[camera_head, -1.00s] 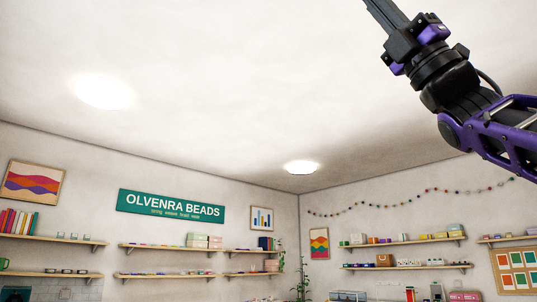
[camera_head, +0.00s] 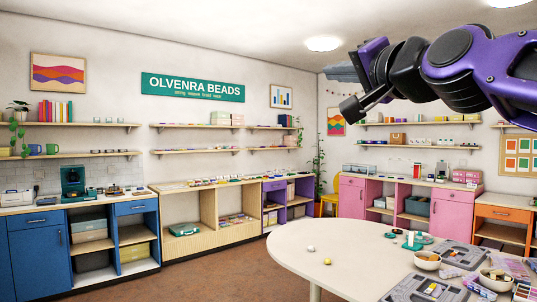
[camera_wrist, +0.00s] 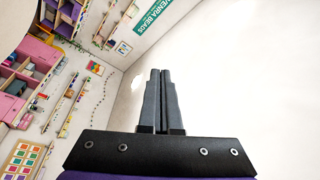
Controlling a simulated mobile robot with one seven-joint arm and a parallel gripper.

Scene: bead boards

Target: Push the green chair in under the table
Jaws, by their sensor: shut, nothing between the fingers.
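A pale round-edged table (camera_head: 335,262) fills the lower right of the head view. No green chair shows in either current view. My gripper (camera_head: 332,73) is raised high at the upper right of the head view, well above the table and pointing left. In the wrist view my gripper (camera_wrist: 161,73) has its two grey fingers together with nothing between them. The floor under the table is mostly hidden by the tabletop.
The table holds bead boards (camera_head: 410,289), bowls (camera_head: 427,261) and loose beads. Blue (camera_head: 40,252), wooden and pink cabinets line the walls. Brown floor (camera_head: 215,277) is clear left of the table.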

